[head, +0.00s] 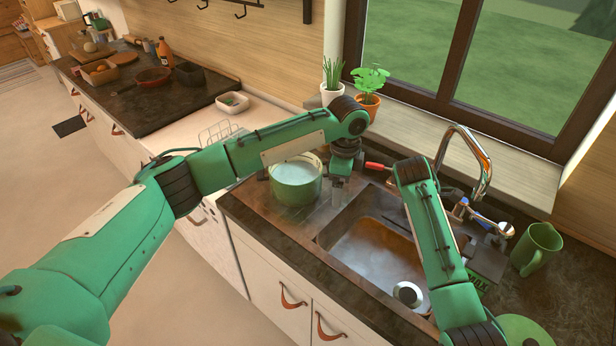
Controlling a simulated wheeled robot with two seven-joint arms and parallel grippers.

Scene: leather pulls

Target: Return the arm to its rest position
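My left arm (265,150) reaches in from the left across the counter. Its gripper (339,190) points down at the right side of a green pot (296,186), close to the sink's back left corner. Its fingers are small and partly dark, so I cannot tell whether they are open or shut or touching the pot. My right arm (435,245) rises from the lower right and bends over the right side of the sink. Its gripper cannot be made out clearly among the dark and metal parts near the tap.
The sink (372,255) holds a small white round item (407,294). A curved metal tap (484,165) stands behind it. A green mug (537,247) is at the right. Two potted plants (367,98) stand by the window. A red handle (375,166) lies near my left gripper.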

